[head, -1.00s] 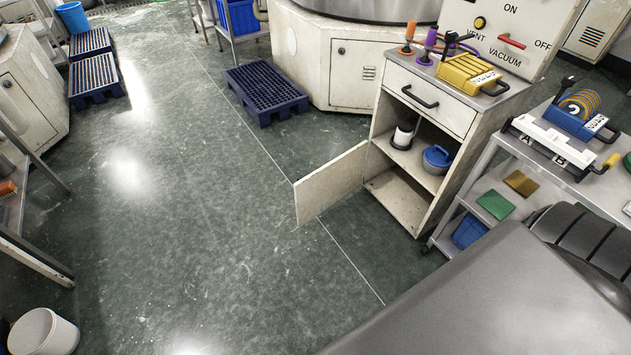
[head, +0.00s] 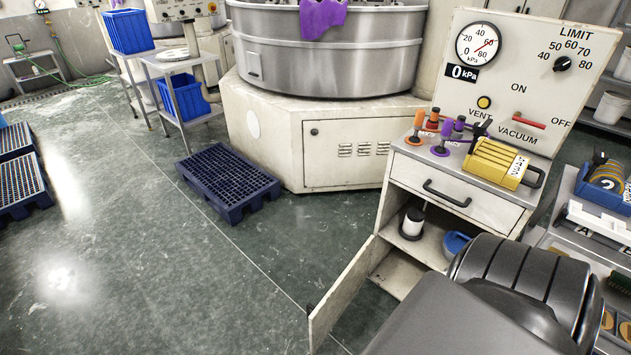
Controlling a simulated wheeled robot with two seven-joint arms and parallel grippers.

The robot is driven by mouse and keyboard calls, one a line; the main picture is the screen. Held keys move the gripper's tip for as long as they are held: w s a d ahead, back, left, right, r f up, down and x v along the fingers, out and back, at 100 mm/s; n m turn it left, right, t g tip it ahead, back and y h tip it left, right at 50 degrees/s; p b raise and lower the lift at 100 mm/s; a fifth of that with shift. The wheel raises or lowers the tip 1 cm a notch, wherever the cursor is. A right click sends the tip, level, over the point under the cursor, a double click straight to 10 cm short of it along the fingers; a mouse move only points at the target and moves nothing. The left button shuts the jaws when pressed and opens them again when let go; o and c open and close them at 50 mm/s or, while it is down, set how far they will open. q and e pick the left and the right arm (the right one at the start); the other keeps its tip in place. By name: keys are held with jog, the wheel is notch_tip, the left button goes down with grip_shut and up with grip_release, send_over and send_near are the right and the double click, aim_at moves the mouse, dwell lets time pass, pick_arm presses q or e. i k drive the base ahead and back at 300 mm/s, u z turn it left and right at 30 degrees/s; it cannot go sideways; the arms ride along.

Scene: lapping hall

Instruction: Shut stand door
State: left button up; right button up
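The stand (head: 458,195) is a pale cabinet with a closed drawer on top and an open compartment below. Its door (head: 340,290) stands open, swung out toward the lower left of the head view. Inside the compartment a white container with a dark lid (head: 412,222) and a blue lidded pot (head: 456,242) sit on a shelf. My dark arm covers the lower right part of the stand. Neither of my grippers shows in the view.
A blue pallet (head: 228,180) lies on the floor to the left. A cart with a blue tray (head: 600,190) stands right. The floor left of the door is clear.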

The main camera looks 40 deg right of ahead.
aim_at(325, 317)
jog(key=i, duration=2.1)
jog(key=z, duration=5)
jog(key=k, duration=0.65)
jog(key=u, duration=1.35)
